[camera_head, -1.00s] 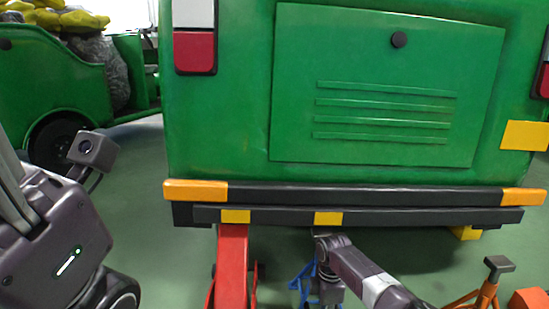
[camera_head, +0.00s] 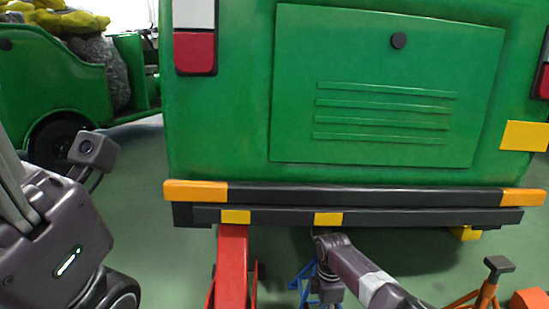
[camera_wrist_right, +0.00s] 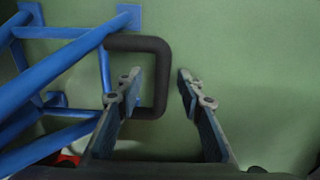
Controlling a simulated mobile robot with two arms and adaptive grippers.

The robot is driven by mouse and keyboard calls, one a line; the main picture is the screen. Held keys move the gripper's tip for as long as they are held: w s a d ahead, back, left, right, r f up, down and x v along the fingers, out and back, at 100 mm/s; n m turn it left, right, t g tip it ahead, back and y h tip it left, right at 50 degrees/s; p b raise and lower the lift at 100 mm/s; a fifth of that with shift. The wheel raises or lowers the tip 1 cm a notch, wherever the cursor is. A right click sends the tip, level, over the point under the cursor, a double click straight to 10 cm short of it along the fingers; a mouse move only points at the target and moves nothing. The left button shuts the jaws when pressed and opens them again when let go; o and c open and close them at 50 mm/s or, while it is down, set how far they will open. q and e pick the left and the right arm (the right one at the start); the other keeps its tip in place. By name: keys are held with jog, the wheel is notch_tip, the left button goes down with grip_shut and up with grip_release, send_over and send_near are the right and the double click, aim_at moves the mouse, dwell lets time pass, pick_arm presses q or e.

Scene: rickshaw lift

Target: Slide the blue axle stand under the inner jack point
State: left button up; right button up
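The blue axle stand (camera_head: 303,283) stands low at the green vehicle's rear, mostly hidden behind my right arm. In the right wrist view its blue tubes (camera_wrist_right: 60,68) fill the left side, with a black loop handle (camera_wrist_right: 160,62) attached. My right gripper (camera_wrist_right: 160,88) is open, one finger inside the loop and one outside its right bar. Two yellow marks, one on the left (camera_head: 236,217) and one further right (camera_head: 328,219), show on the lower bumper. The stand is near the right one; the jack points under the body are hidden. My left gripper is out of view.
A red jack (camera_head: 232,268) reaches under the left yellow mark, left of the stand. An orange stand (camera_head: 487,290) is at the lower right. The low dark bumper (camera_head: 370,197) overhangs my right arm. Green floor is open left of the jack.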

jog(key=shift+r, duration=0.1)
jog(key=shift+r+p, duration=3.95)
jog(key=shift+r, duration=0.25)
jog(key=shift+f, duration=0.1)
